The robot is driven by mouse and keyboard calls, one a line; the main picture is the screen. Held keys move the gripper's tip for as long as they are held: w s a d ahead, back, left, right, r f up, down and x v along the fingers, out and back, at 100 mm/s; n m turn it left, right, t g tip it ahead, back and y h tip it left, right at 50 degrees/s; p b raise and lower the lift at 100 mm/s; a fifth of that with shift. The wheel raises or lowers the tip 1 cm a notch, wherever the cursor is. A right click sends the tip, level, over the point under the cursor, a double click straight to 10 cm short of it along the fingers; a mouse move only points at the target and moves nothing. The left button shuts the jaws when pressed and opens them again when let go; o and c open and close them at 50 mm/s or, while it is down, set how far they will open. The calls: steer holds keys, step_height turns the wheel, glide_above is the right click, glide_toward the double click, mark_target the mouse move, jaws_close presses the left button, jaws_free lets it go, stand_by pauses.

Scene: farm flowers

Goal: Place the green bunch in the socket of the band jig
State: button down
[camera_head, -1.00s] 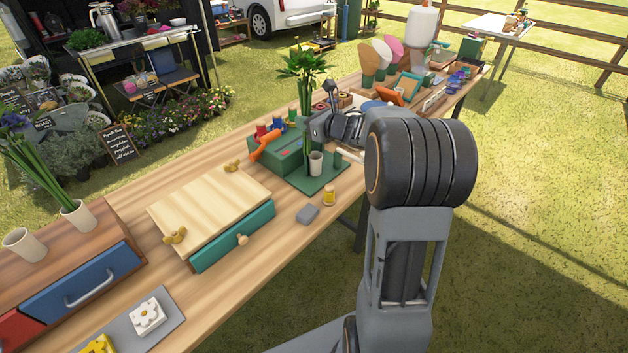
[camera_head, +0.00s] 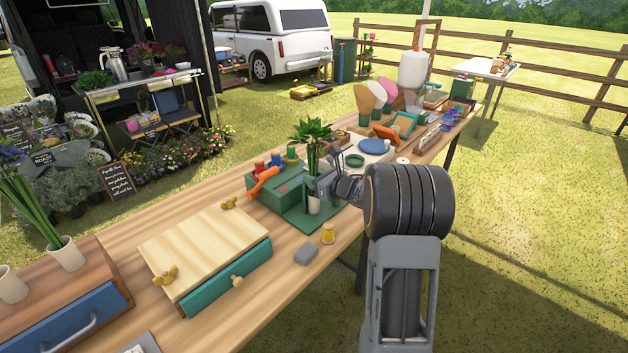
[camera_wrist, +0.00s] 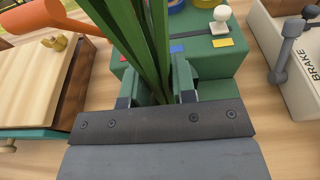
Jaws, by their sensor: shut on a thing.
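The green bunch (camera_head: 313,150) stands roughly upright, leafy top up, over the band jig. My gripper (camera_wrist: 156,96) is shut on its stems (camera_wrist: 145,40), which run between the two fingers in the wrist view. The band jig (camera_head: 275,194) is a green block on a green base plate, with an orange handle (camera_head: 263,181). A pale cup-like socket (camera_head: 314,203) stands on that plate. In the head view the stems come down to the cup's rim; I cannot tell whether their ends are inside it. The cup is hidden in the wrist view.
A wooden-topped box with a teal drawer (camera_head: 228,283) lies left of the jig. A grey block (camera_head: 306,255) and a yellow jar (camera_head: 328,233) stand in front of the jig. A grey lever marked BRAKE (camera_wrist: 286,55) stands at right in the wrist view.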

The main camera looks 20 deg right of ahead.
steer(key=shift+f+b, duration=0.15)
steer(key=shift+b, duration=0.2)
steer(key=c, duration=0.9)
jaws_free()
